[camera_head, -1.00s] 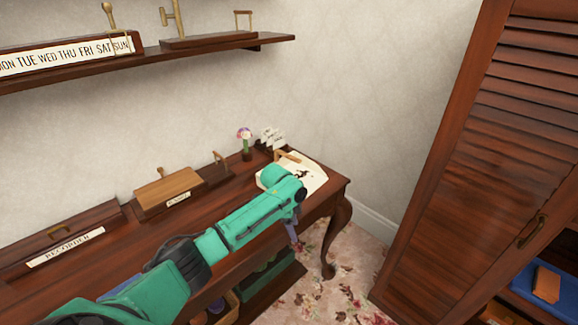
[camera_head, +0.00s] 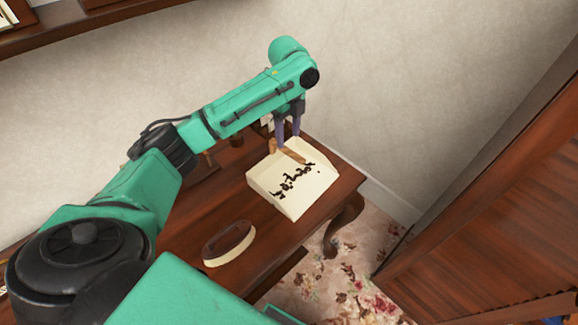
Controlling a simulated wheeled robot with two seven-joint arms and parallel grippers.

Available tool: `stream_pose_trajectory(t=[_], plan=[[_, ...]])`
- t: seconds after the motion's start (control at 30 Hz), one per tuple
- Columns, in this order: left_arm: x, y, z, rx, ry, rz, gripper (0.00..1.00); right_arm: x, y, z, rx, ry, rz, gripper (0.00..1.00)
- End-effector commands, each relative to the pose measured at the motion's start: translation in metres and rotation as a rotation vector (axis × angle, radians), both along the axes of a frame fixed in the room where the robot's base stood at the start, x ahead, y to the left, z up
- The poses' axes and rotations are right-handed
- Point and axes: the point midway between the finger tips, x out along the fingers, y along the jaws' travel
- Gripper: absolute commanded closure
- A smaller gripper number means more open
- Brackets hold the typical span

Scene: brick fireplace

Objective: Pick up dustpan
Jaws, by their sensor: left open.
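The dustpan (camera_head: 318,186) is a cream, shallow pan with a wooden handle and dark debris in it. It lies on the right end of the wooden table (camera_head: 195,212), with its handle toward the wall. My left gripper (camera_head: 287,138) points down at the handle with its two grey-purple fingers apart. The fingertips are close to the handle; I cannot tell whether it lies between them or whether they touch it. My right gripper is not in view.
An oval brush (camera_head: 229,243) with a dark wooden top and pale bristles lies on the table, left of the dustpan. A louvered wooden cabinet door (camera_head: 500,230) stands at the right. A wooden shelf (camera_head: 75,30) is on the wall at upper left.

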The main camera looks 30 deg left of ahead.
Motion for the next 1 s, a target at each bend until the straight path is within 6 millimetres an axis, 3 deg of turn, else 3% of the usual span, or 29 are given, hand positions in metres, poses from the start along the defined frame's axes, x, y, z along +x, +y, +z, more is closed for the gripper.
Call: stream_pose_trajectory(t=[0.17,0.4,0.67,0.83,1.0], plan=[[0.0,0.001,-0.026,0.0,0.001,0.003,0.38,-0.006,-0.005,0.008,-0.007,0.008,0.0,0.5],[0.004,0.001,-0.069,0.001,0.002,0.004,0.38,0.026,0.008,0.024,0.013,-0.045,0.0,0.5],[0.005,0.001,-0.079,0.0,-0.002,0.003,0.38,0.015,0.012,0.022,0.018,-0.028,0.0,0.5],[0.005,0.001,-0.079,0.0,-0.002,0.003,0.99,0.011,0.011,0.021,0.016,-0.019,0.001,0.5],[0.005,0.001,-0.079,0.0,-0.002,0.003,1.0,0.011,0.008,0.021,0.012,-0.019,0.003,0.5]])
